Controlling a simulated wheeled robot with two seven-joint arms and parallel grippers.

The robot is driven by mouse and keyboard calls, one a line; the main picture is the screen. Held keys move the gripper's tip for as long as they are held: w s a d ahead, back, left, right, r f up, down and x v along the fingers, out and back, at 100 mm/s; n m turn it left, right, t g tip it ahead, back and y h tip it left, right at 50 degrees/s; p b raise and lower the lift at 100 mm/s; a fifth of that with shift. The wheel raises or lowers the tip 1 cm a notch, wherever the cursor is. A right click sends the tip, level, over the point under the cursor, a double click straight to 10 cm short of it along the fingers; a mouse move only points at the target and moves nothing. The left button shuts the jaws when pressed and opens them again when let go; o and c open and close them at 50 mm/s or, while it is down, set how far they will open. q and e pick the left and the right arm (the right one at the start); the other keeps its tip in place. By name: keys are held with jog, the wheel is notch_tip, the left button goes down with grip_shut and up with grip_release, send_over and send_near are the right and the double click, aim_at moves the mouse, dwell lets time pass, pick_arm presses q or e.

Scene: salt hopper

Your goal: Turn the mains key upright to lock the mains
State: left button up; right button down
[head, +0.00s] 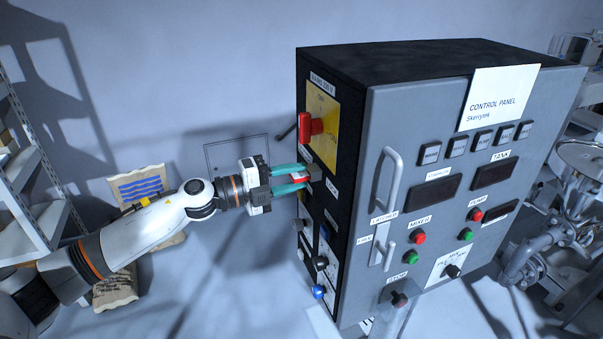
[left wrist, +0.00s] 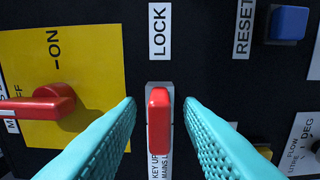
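The mains key is a red bar on a light plate under the LOCK label; it shows in the left wrist view (left wrist: 159,120) and partly in the head view (head: 297,180). Its long side runs along the reading line of the LOCK lettering, so it lies level, not upright. My left gripper (head: 303,178) is at the black side of the cabinet, its teal fingers above and below the key. In the left wrist view the fingers (left wrist: 160,110) are open, with a gap on each side of the key. My right gripper is not in view.
A red mains handle (head: 306,127) on a yellow plate (head: 325,118) sticks out above the key. A blue RESET button (left wrist: 288,24) lies to one side. The grey cabinet door (head: 440,130) has a long handle. Shelves (head: 25,190) and sacks (head: 116,288) stand at left.

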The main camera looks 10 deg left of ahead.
pick_arm(q)
grip_shut()
jog(key=shift+r+p, duration=0.1)
jog(key=shift+p, duration=0.25)
jog(key=shift+n+p, duration=1.6)
jog(key=shift+p, duration=0.1)
jog(key=shift+n+p, duration=0.35)
jog(key=shift+n, duration=0.05)
